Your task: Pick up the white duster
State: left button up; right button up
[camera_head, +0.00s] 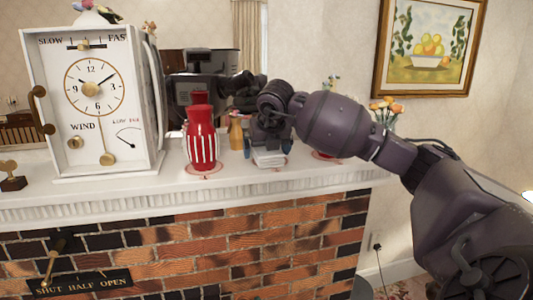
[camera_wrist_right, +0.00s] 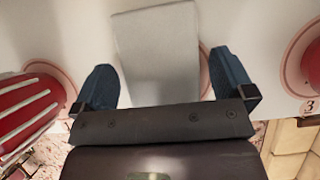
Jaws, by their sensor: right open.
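The white duster (camera_head: 269,158) is a pale, flat block on the white mantelpiece (camera_head: 335,171). It also shows in the right wrist view as a pale grey-white slab (camera_wrist_right: 158,55). My right gripper (camera_head: 267,147) is right above it, pointing down and open. In the right wrist view its two blue fingers (camera_wrist_right: 163,76) stand on either side of the slab, with a gap at each side. The slab's near end reaches the dark gripper body in that view; whether they touch I cannot tell. My left gripper is not in view.
A red and white striped vase (camera_head: 201,140) stands left of the duster, with a small orange-yellow object (camera_head: 236,132) between. A large white clock (camera_head: 92,100) is farther left. Red circular marks lie on the mantel. A mirror behind reflects a robot.

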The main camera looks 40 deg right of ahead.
jog(key=shift+f+b, duration=0.2)
jog(key=shift+b, duration=0.15)
dwell(0.4)
jog(key=c, duration=1)
jog(key=shift+o, duration=0.2)
jog(key=shift+r, duration=0.1)
jog(key=shift+r+p, duration=0.15)
jog(key=shift+p, duration=0.25)
notch_tip(320, 180, up, 20)
jog(key=shift+b, duration=0.3)
